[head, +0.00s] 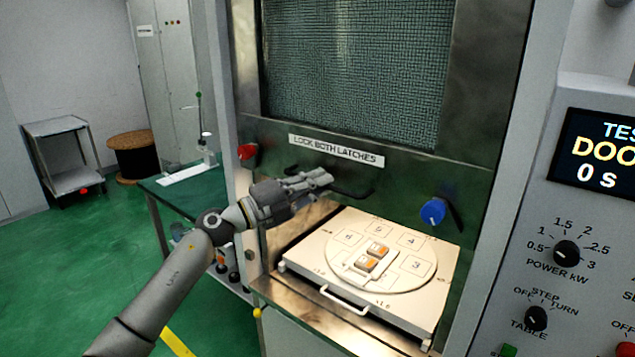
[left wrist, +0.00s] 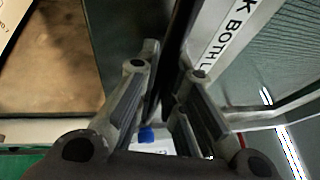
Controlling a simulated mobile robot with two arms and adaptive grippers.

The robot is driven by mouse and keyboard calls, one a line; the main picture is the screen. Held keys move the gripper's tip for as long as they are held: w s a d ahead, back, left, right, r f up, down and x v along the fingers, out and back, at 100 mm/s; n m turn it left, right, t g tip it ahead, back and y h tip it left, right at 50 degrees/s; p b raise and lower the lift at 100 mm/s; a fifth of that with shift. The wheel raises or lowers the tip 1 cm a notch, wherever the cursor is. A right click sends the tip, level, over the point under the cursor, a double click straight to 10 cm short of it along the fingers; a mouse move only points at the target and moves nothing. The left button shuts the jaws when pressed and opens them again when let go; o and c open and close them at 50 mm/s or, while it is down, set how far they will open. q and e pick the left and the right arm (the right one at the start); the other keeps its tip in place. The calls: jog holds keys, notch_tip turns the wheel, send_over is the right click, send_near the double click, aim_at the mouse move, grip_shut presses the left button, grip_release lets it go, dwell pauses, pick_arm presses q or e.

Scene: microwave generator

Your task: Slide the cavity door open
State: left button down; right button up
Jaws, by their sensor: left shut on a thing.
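The cavity door (head: 430,172) is a metal panel with a dark mesh window (head: 355,65) and a label reading LOCK BOTH LATCHES. Its lower edge stands above the cavity opening, so the inside shows below it. A dark bar handle (head: 352,192) sits under the label. My left gripper (head: 322,181) is shut on this handle; in the left wrist view its fingers (left wrist: 165,85) close around a dark bar beside the label. A red latch knob (head: 248,152) is at the door's left and a blue latch knob (head: 433,211) at its right. My right gripper is not in view.
Below the door, a pale tray (head: 310,262) with a round plate and orange-and-white pieces sits in the cavity. A control panel (head: 590,215) with knobs and a display stands at the right. A green-topped table (head: 185,195) is at the left.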

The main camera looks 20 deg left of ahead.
pick_arm(q)
jog(key=c, duration=1.5)
grip_release()
jog(key=shift+r, duration=0.1)
jog(key=shift+c, duration=0.2)
jog(key=v, duration=1.2)
